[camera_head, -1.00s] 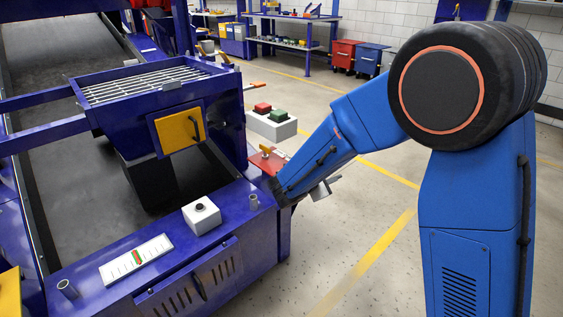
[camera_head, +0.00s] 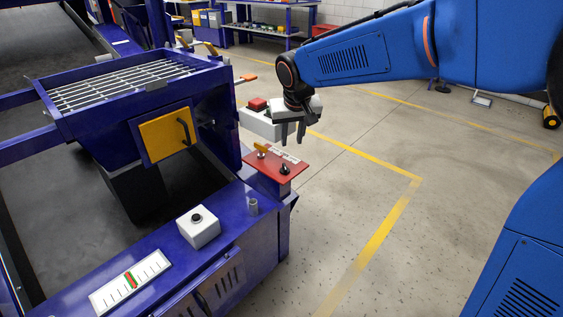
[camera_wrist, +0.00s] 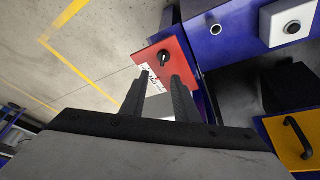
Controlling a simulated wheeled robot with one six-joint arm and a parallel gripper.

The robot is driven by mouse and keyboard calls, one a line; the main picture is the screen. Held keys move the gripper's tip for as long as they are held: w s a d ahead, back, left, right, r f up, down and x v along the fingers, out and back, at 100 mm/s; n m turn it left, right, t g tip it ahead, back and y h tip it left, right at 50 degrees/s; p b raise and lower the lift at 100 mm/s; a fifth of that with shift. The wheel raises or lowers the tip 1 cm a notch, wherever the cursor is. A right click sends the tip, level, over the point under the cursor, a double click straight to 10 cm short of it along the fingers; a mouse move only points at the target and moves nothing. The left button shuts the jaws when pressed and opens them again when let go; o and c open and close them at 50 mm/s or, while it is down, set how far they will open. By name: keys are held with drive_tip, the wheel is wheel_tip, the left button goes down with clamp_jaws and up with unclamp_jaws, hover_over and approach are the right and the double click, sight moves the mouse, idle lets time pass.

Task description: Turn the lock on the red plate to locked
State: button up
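The red plate (camera_head: 262,166) sits on the near corner of the blue machine frame, and it also shows in the wrist view (camera_wrist: 183,67). The wrist view shows the knob (camera_wrist: 163,58) just beyond my fingertips; the yellow part is not visible there. I cannot tell which is the lock or its setting. My gripper (camera_head: 289,141) points down above and behind the plate, fingers apart and empty, touching nothing visible. Its two fingers also show in the wrist view (camera_wrist: 158,76).
A white box (camera_head: 257,125) with a red button stands behind the plate, partly covered by my gripper. A white box with a black button (camera_head: 198,227), a short grey post (camera_head: 253,207) and a yellow hatch (camera_head: 165,138) are left. Open floor lies right.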

approach(285, 166)
drive_tip(key=x, duration=0.8)
drive_tip(key=shift+f, duration=0.15)
idle(0.3)
clamp_jaws()
